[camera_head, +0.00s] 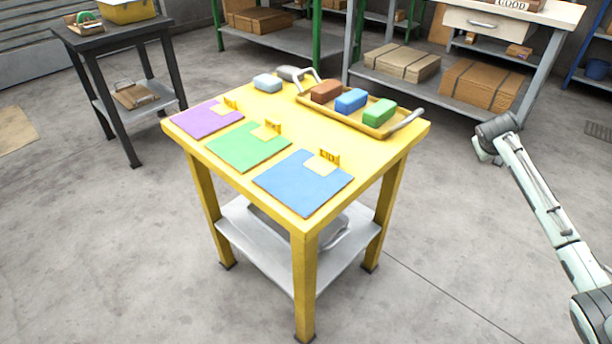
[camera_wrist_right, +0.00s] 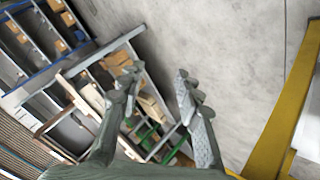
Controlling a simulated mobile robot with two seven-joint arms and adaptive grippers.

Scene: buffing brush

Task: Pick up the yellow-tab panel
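Three flat panels lie in a row on the yellow table: a purple panel (camera_head: 207,119), a green panel (camera_head: 247,147) and a blue panel (camera_head: 301,183). Each has a yellowish tab area at its far right edge, with a small yellow upright piece beside it; I cannot tell one panel apart by tab colour. My right arm comes in from the right in the head view, ending in the air right of the table. In the right wrist view my right gripper (camera_wrist_right: 157,78) is open and empty, its fingers spread. My left gripper is not in view.
The yellow table (camera_head: 400,143) also holds a wooden tray (camera_head: 318,106) with brown, blue and green blocks. A light blue block (camera_head: 267,83) and a grey object stand behind the panels. A dark side table (camera_head: 110,38) is at left, shelves behind.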

